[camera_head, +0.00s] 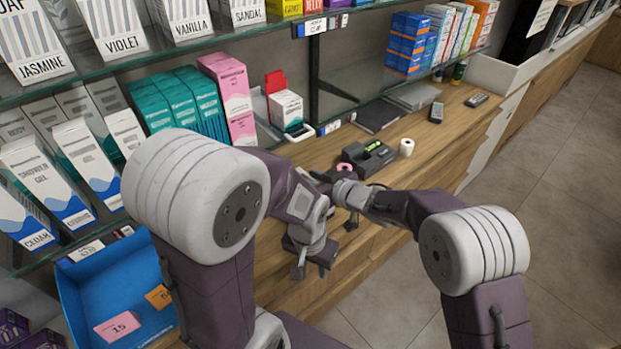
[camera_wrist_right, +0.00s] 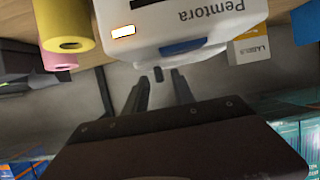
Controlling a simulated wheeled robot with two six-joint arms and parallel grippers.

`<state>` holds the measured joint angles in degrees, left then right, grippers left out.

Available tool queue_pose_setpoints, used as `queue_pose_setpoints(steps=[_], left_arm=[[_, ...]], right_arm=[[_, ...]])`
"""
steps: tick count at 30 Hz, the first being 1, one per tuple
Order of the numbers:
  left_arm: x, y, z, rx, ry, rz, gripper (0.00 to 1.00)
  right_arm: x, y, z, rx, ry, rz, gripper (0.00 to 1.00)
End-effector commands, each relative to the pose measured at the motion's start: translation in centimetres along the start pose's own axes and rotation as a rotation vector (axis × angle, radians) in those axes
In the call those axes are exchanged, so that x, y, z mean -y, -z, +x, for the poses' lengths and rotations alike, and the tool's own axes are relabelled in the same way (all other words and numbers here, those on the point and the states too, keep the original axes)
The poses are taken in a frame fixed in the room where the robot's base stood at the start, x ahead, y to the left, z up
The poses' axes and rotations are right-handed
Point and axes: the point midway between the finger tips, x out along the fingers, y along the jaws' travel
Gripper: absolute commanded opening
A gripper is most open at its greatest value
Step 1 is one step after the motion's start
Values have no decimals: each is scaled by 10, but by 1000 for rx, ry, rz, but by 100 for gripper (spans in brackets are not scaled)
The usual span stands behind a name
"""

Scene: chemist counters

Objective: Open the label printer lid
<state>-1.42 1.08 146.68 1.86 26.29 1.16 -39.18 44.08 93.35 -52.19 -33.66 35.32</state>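The label printer (camera_wrist_right: 197,22) appears to be the white device marked "Pemtora", seen upside down at the top of the right wrist view. It has a blue tab (camera_wrist_right: 197,46) on its near edge and a lit orange window (camera_wrist_right: 123,31). Its lid looks shut, though only part of it shows. My right gripper (camera_wrist_right: 160,86) is open and empty, its dark fingers just short of the printer's edge; contact cannot be told. In the head view my arms hide the printer. My left gripper (camera_head: 312,264) hangs in front of the counter, open and empty.
A yellow roll (camera_wrist_right: 65,25) and a pink roll (camera_head: 344,167) stand beside the printer. A black device (camera_head: 368,156) and a white roll (camera_head: 407,147) are further along the wooden counter (camera_head: 455,132). A blue tray (camera_head: 85,285) is at lower left. Stocked shelves stand behind.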

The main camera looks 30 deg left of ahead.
Motion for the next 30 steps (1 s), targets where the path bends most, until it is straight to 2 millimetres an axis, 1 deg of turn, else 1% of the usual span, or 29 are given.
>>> queue_pose_setpoints(steps=[2,3,5,6,30], left_arm=[[0,0,0,0,0,0,36],[0,0,0,0,0,0,36],[0,0,0,0,0,0,36],[0,0,0,0,0,0,36],[0,0,0,0,0,0,36]], right_arm=[[0,0,0,0,0,0,31],[0,0,0,0,0,0,28],[0,0,0,0,0,0,11],[0,0,0,0,0,0,0],[0,0,0,0,1,0,0]])
